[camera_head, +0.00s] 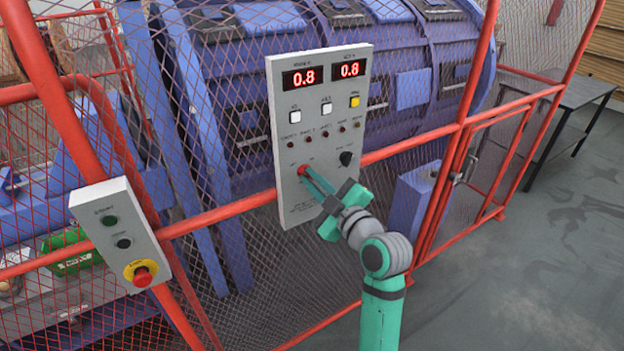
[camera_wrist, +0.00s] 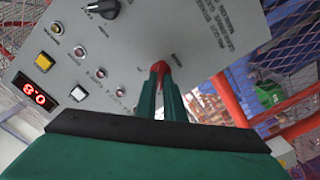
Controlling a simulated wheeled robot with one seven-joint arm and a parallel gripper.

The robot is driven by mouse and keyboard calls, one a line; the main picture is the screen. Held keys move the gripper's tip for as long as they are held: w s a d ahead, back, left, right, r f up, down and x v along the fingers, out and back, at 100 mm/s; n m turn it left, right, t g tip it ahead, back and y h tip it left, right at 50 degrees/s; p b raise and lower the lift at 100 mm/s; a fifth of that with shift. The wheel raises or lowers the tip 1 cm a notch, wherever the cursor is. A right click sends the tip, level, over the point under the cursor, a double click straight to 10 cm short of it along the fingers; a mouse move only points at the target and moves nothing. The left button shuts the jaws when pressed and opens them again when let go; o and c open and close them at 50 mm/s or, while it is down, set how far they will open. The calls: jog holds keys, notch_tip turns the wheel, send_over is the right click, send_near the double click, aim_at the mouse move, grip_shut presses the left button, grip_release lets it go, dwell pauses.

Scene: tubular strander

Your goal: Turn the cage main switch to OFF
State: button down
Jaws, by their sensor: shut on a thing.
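The grey control panel (camera_head: 318,215) hangs on the red fence frame, with two red displays reading 0.8. A red switch handle (camera_head: 302,170) sits low on the panel's left side. It also shows in the wrist view (camera_wrist: 160,67). My gripper (camera_head: 308,175) reaches the panel from the lower right, and its green fingers are shut on the red handle. In the wrist view the fingers (camera_wrist: 159,85) stand on either side of the handle. The small lettering around the switch is too blurred to read.
A black knob (camera_head: 346,158) is right of the red switch, below buttons and small lamps. A separate box with a red emergency stop (camera_head: 142,276) is at the lower left. Red mesh fence surrounds the blue machine (camera_head: 420,60). Floor (camera_head: 560,220) at right is clear.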

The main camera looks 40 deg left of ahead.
jog(key=shift+d+f, duration=0.1)
dwell(0.4)
jog(key=c, duration=1.9)
grip_release()
jog(key=shift+o, duration=0.2)
jog(key=v, duration=1)
jog(key=shift+s+d, duration=0.2)
jog(key=shift+d, duration=0.15)
jog(key=shift+a, duration=0.1)
